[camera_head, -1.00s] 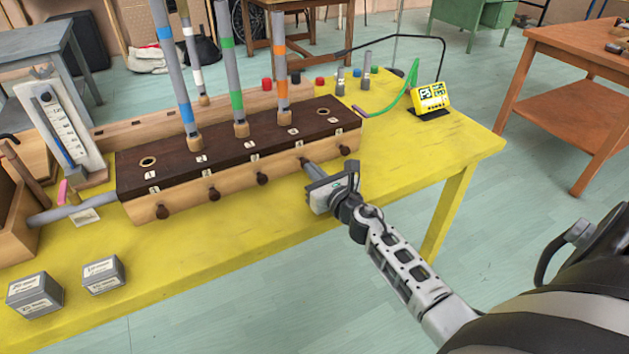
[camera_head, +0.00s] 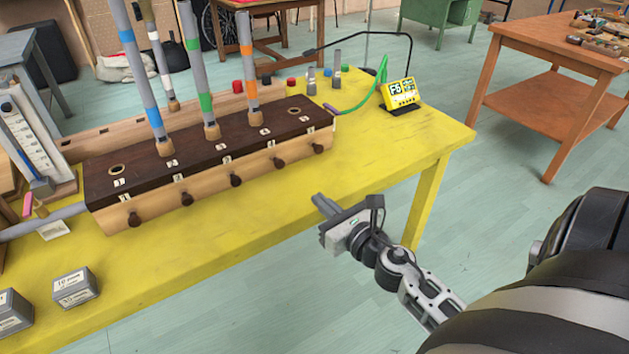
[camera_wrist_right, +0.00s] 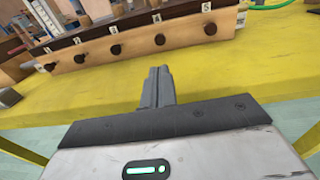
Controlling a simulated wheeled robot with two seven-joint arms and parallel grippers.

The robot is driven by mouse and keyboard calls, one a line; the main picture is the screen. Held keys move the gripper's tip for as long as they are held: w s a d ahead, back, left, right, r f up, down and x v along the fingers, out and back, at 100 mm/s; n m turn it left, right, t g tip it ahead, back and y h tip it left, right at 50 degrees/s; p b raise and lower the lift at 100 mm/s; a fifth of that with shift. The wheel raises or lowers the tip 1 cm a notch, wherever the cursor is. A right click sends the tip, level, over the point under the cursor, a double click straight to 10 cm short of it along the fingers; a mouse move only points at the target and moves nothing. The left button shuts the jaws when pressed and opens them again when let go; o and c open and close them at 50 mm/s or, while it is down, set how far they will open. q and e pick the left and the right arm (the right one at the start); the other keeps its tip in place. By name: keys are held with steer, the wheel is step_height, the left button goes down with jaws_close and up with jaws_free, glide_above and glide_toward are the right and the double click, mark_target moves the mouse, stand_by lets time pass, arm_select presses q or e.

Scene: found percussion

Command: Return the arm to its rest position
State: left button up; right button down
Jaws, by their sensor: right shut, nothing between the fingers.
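My right gripper (camera_head: 318,200) is shut and empty. In the head view it hangs over the front edge of the yellow table (camera_head: 390,170), in front of the wooden box and apart from it. In the right wrist view the shut fingers (camera_wrist_right: 158,80) point toward the box front. The wooden box (camera_head: 215,170) has a dark top with numbered holes and a row of dark knobs along its front. Several grey tubes with coloured bands stand upright in or behind it, such as the green-banded tube (camera_head: 195,75). My left gripper is not in view.
A yellow display (camera_head: 402,91) with a green cable stands at the table's back right. Small grey boxes (camera_head: 76,288) sit at the front left. A gauge panel (camera_head: 30,135) stands at the left. An orange-brown table (camera_head: 560,90) stands at the right, with open floor between.

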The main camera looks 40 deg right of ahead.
steer(key=shift+s, duration=0.15)
steer(key=s+a+f+m+g+y, duration=0.1)
steer(key=s+a+m, duration=0.3)
steer(key=m, duration=0.7)
steer(key=s+a+f+m+g+y, duration=0.2)
steer(key=s+a+f+m+g, duration=0.1)
steer(key=a+m, duration=0.6)
steer(key=s+a+f+m+g+y, duration=0.1)
steer(key=s+a+f+m, duration=0.3)
steer(key=m, duration=0.9)
steer(key=s+a+g, duration=0.1)
steer(key=a, duration=0.1)
steer(key=shift+s+a+f+m+g+y, duration=0.2)
steer(key=shift+s+a+m+g+y, duration=0.1)
steer(key=shift+a, duration=0.1)
stand_by(1.2)
